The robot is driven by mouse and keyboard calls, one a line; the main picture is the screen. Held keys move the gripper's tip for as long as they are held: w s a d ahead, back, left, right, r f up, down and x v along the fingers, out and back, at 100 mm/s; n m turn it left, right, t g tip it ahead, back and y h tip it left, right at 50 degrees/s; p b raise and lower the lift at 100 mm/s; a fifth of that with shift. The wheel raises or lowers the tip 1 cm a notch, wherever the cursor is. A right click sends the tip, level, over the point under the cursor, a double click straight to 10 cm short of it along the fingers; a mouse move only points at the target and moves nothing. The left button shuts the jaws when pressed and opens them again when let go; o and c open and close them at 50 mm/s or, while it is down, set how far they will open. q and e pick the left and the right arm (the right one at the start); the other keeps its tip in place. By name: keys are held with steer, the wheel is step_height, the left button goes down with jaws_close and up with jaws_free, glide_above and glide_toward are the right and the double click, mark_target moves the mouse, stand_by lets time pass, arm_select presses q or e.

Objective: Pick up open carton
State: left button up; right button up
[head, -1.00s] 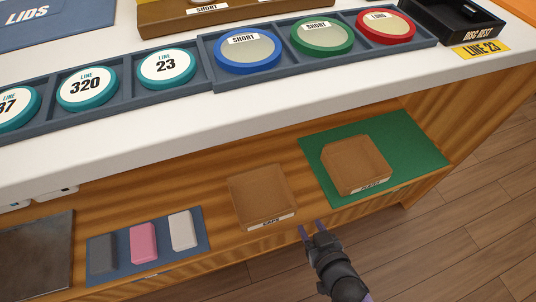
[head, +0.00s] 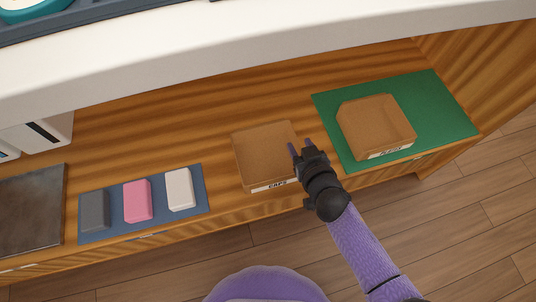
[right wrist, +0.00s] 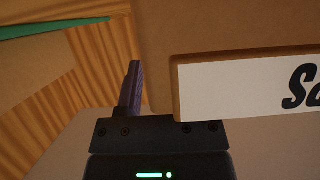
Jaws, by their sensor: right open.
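A brown cardboard carton with a white "CAPS" label (head: 264,150) sits on the wooden shelf in the middle of the head view. A second brown carton (head: 375,122), its label too small to read, stands on a green mat to the right. I cannot tell clearly which carton's top is open. My right gripper (head: 299,147) is open at the right front edge of the CAPS carton. My left gripper is out of view.
The green mat (head: 445,110) lies right of the gripper. A blue mat (head: 108,207) with grey, pink and white blocks lies left, beside a dark metal plate (head: 30,212). The white counter edge (head: 220,62) overhangs the shelf. Bare wood separates the cartons from the blocks.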

jaws_close()
stand_by(1.5)
